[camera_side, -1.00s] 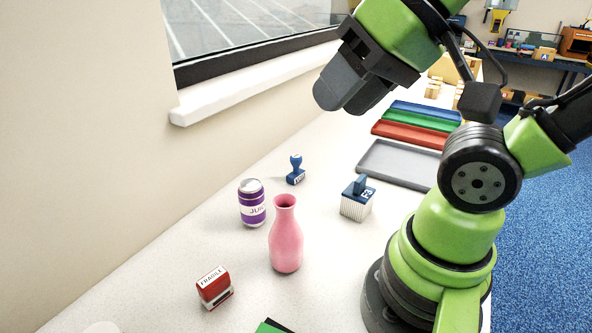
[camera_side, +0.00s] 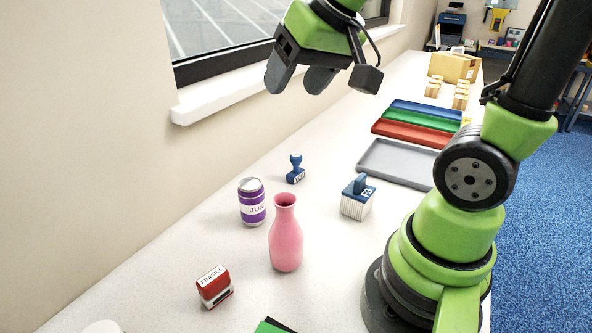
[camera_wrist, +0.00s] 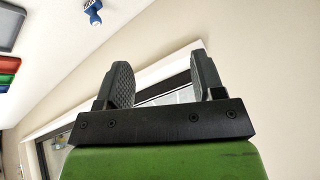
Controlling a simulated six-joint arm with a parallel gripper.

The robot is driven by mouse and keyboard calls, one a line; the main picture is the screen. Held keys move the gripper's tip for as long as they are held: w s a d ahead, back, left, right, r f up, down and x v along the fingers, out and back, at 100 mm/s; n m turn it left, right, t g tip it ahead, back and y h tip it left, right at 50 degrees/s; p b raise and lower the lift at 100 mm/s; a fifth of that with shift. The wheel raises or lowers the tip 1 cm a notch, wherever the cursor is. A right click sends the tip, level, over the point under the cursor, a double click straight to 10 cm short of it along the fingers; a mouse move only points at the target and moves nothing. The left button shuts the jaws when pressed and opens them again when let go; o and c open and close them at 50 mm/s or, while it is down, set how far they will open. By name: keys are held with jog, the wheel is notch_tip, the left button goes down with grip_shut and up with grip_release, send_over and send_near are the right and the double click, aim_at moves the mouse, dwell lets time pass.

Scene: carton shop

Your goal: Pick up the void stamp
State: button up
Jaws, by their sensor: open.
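A small blue stamp (camera_side: 296,170) with a rounded knob handle stands upright on the white table, behind the purple can. Its white label is too small to read for certain; it may be the void stamp. It also shows at the top of the wrist view (camera_wrist: 93,12), partly cut by the edge. My gripper (camera_side: 298,82) is open and empty, high above the table and well above and apart from this stamp. In the wrist view its two fingers (camera_wrist: 163,80) stand apart with only window and wall between them.
A purple can (camera_side: 252,203), a pink vase (camera_side: 286,240), a red FRAGILE stamp (camera_side: 214,287) and a ribbed white block with a blue top (camera_side: 357,199) stand nearby. A grey tray (camera_side: 398,165) and coloured trays (camera_side: 405,136) lie behind. The wall and window sill (camera_side: 230,97) border the left.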

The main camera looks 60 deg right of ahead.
jog(key=w+d+f+g, duration=0.1)
jog(key=w+d+f, duration=0.3)
jog(key=w+d, duration=0.15)
jog(key=m+g+h, duration=0.1)
jog(key=h, duration=0.1)
send_near(296, 155)
jog(key=w+f, duration=0.1)
jog(key=f, duration=0.1)
jog(key=shift+g, duration=0.3)
jog(key=x, duration=0.4)
jog(key=shift+w+d, duration=0.15)
jog(key=shift+d, duration=0.1)
jog(key=shift+x, duration=3)
jog(key=c, duration=1)
